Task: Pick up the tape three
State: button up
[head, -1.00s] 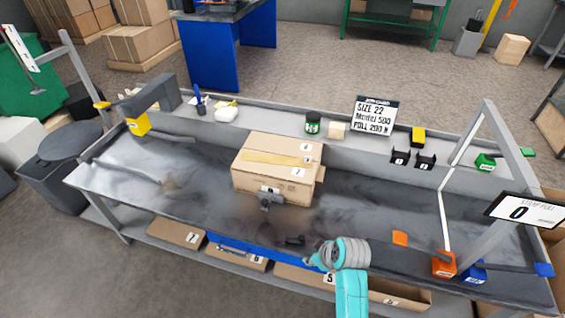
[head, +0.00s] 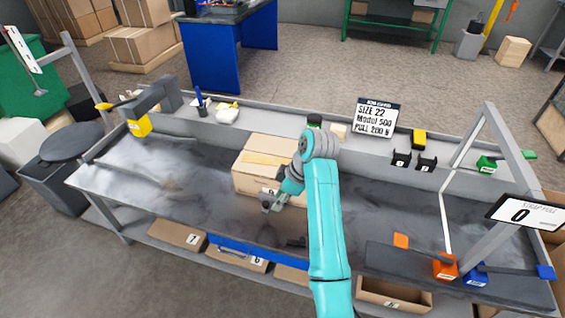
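I cannot clearly read a number three on any tape. A brown cardboard box (head: 248,178) stands mid-bench, with a yellowish strip (head: 263,159) across its top. A small grey object (head: 267,206) is at its front, with a pale numbered tag (head: 268,191) just above; it may be a tape dispenser, but I cannot tell. My teal arm covers the box's right side. My gripper (head: 281,201) is close to the grey object at the box's front. Its fingers are too small and overlapped to show whether they are open, or whether they touch anything.
Numbered cardboard bins (head: 178,232) sit underneath. The left bench surface is mostly clear.

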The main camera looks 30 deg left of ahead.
aim_at(252, 158)
jog(key=i, duration=1)
